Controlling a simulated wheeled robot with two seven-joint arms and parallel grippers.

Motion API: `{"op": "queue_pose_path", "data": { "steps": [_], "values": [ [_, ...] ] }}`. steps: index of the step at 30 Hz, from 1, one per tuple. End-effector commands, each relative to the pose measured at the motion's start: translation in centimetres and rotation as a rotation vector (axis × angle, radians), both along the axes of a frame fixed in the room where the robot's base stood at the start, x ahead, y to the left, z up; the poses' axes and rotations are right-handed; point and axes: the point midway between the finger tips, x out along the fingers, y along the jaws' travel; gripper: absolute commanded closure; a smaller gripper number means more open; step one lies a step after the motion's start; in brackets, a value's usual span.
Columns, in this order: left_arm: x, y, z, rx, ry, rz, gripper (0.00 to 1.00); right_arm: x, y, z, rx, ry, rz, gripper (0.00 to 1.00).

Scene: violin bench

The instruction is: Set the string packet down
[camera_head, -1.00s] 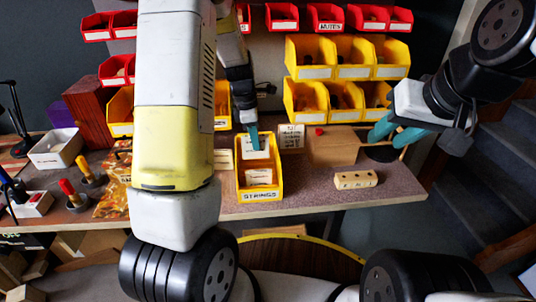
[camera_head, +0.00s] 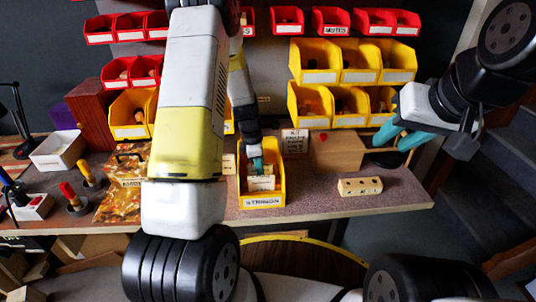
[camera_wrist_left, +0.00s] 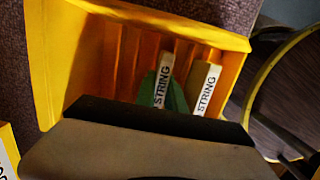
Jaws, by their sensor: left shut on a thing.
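The yellow bin labelled STRINGS (camera_head: 281,190) stands near the bench's front edge. My left gripper (camera_head: 257,166) reaches down into it, shut on a string packet, which is mostly hidden in the head view. In the left wrist view this packet (camera_wrist_left: 164,72) stands upright between the teal fingertips (camera_wrist_left: 162,95), inside the bin (camera_wrist_left: 75,60). A second string packet (camera_wrist_left: 206,85) stands beside it, and shows nearer the bin's front in the head view (camera_head: 261,184). Whether the held packet touches the bin floor is hidden. My right gripper (camera_head: 402,137) is open and empty above the bench's right side.
A wooden block with holes (camera_head: 360,187) and a cardboard-brown box (camera_head: 338,153) lie right of the bin. Rows of yellow bins (camera_head: 316,76) and red bins (camera_head: 331,29) hang behind. A white tray (camera_head: 57,151) stands left. Bare bench (camera_head: 310,195) lies between bin and block.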

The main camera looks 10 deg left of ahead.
Motion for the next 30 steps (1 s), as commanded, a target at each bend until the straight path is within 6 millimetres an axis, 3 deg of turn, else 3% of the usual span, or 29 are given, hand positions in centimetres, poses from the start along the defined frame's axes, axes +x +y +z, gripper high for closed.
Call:
{"op": "queue_pose_path", "data": {
  "steps": [6,7,10,22,30],
  "values": [
    [0.0,0.0,-0.2,0.000,0.000,0.000,1.00,0.0,0.0,0.0,0.000,0.000,0.000,0.64],
    [0.0,0.0,-0.2,0.000,0.000,0.000,0.82,0.0,0.0,0.0,0.000,0.000,0.000,0.64],
    [0.0,0.0,-0.1,0.000,0.000,0.000,0.64,0.0,0.0,0.0,0.000,0.000,0.000,0.64],
    [0.0,0.0,0.5,0.000,-0.001,-0.001,0.64,0.0,0.0,0.0,0.000,0.000,0.000,0.64],
    [-0.1,0.7,5.5,0.000,-0.005,-0.001,0.64,0.0,0.0,0.0,0.000,0.000,0.000,0.64]
  ]
}}
